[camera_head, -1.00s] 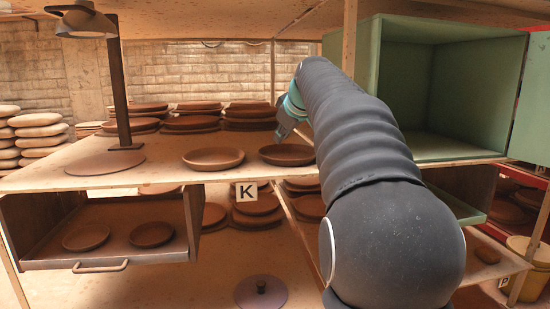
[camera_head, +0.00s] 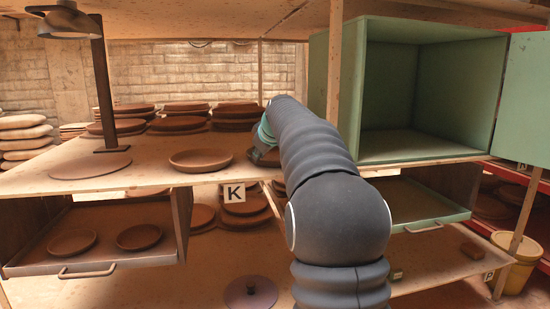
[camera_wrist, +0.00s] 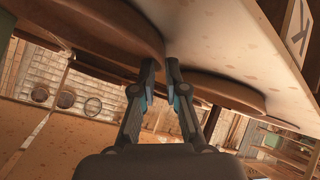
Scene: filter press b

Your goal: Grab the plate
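A round brown clay plate (camera_head: 259,157) lies on the upper wooden shelf by the end of my arm. My arm hides most of it in the head view. In the wrist view its large rim (camera_wrist: 110,35) reaches down to my gripper (camera_wrist: 161,66). The two fingertips are drawn close together, with the thin rim appearing to lie between them. The exact contact is hard to see. In the head view the gripper is mostly hidden behind my arm.
Another plate (camera_head: 201,160) lies to the left on the upper shelf (camera_head: 140,180), with stacked plates (camera_head: 236,115) behind. A shelf post and a green box (camera_head: 420,151) stand to the right. A lamp (camera_head: 98,90) stands at left. A K sign (camera_head: 234,193) hangs on the shelf edge.

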